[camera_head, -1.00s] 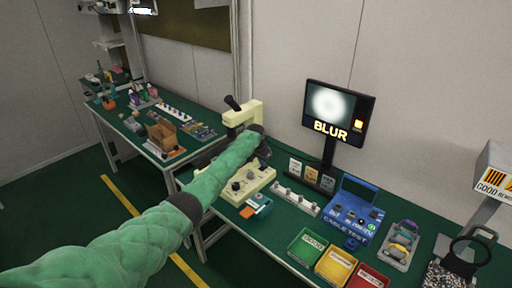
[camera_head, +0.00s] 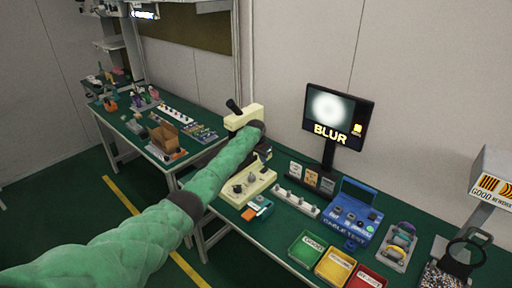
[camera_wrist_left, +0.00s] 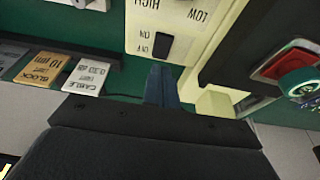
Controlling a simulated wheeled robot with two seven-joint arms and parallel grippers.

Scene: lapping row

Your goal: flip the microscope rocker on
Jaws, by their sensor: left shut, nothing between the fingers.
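The cream microscope (camera_head: 243,117) stands on the green bench, with knobs on its base (camera_head: 249,186). In the left wrist view its panel (camera_wrist_left: 145,12) fills the top and carries LOW, HIGH, ON and OFF lettering. The black rocker (camera_wrist_left: 162,46) sits beside the ON and OFF marks; which way it is tilted I cannot tell. My left gripper (camera_wrist_left: 163,84) is shut and empty, its fingertips just below the rocker in that view; contact is not clear. In the head view the left gripper (camera_head: 263,154) is partly hidden behind my arm, close to the microscope. My right gripper is out of view.
A monitor (camera_head: 338,116) reading BLUR stands right of the microscope. Small label blocks (camera_wrist_left: 88,75) lie near the gripper. A blue cable tester (camera_head: 353,214) and coloured bins (camera_head: 334,266) stand to the right. A red button (camera_wrist_left: 290,64) is at the wrist view's right.

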